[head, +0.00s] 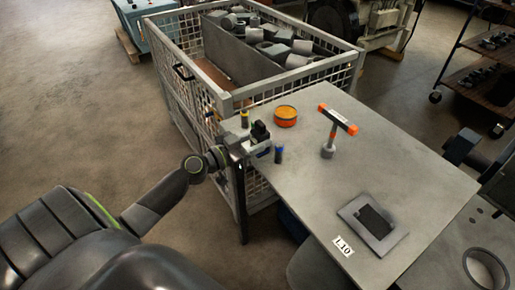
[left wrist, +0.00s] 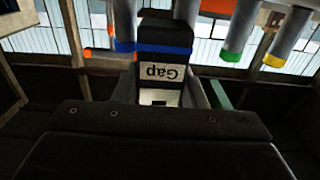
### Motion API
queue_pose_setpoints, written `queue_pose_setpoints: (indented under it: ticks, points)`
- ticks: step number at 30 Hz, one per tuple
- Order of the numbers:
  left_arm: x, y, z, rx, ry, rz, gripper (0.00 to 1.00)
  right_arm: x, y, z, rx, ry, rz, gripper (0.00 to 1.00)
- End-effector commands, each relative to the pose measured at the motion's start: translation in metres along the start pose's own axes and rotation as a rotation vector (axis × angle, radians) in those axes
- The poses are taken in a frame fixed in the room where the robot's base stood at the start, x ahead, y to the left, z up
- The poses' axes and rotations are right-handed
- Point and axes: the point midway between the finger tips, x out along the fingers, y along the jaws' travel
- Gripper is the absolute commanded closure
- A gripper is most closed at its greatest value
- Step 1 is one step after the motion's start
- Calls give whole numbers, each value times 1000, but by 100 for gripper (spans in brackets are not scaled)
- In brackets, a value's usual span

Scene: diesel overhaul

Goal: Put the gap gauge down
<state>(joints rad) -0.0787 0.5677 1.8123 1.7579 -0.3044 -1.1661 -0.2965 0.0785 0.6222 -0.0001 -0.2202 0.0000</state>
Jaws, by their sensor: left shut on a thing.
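The gap gauge is a dark block with a blue band and a "Gap" label that reads upside down in the left wrist view (left wrist: 165,60). My left gripper (head: 258,149) is shut on it. In the head view the gripper is at the left edge of the grey table (head: 310,200), and the gauge shows as a small black block (head: 260,131). I cannot tell whether the gauge touches the tabletop. My right gripper is not clearly in view.
An orange tin (head: 285,117), a T-handled tool (head: 329,142) and a framed dark plate (head: 373,224) are on the table. A mesh crate (head: 186,97) of metal parts stands behind. The table's middle is clear.

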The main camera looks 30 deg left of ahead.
Motion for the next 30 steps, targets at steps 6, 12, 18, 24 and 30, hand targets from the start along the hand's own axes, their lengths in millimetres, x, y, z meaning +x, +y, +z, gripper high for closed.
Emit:
queue_pose_setpoints:
  ticks: [6,12,18,24,30]
  points:
    - [0,0,24,-1,0,0,96,8,2,2,-1,-1,3,64]
    - [0,0,24,0,1,1,96,8,2,3,-1,-2,3,64]
    - [0,0,27,0,1,1,96,12,2,6,-1,-5,3,64]
    - [0,0,28,0,-1,0,42,11,2,6,0,-7,3,64]
    - [0,0,28,0,-1,0,40,11,2,6,0,-7,3,64]
